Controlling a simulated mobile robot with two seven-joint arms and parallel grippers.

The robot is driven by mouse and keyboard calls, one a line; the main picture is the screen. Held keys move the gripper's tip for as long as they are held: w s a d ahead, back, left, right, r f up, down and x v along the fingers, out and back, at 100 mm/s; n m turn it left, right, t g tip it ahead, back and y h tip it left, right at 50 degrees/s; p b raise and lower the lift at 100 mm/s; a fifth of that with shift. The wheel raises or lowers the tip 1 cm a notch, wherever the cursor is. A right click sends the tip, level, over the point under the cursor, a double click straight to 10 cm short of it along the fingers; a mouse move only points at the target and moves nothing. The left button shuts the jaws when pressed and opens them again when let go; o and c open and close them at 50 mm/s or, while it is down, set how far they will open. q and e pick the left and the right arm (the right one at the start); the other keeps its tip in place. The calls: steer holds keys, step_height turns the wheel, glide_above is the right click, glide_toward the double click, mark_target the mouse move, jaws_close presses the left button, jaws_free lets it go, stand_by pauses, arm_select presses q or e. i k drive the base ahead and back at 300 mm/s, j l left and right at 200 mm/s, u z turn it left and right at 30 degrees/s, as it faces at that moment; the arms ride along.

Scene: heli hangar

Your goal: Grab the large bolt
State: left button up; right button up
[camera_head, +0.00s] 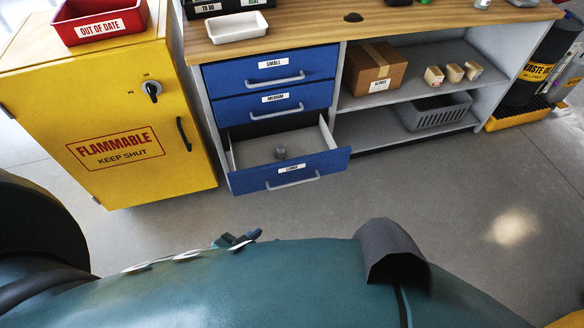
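The large bolt (280,152) is a small grey piece on the floor of the open bottom drawer (245,153). The drawer has a blue front with a grey handle and a label that seems to read LARGE. Nothing touches the bolt. A small dark blue part that looks like the tip of my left gripper (237,240) shows low in the picture, below and apart from the drawer. Most of it is hidden behind a rounded teal surface, and its fingers cannot be made out. My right gripper is not in view.
The blue SMALL (270,65) and MEDIUM (275,100) drawers above are shut. A yellow flammable cabinet (90,100) stands left. Shelves at right hold a cardboard box (365,72), small cartons and a grey basket (435,115). The grey floor (430,190) before the bench is clear.

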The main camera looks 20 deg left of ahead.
mark_target(280, 155)
steer(key=i+l, duration=0.1)
steer(key=i, duration=1.1)
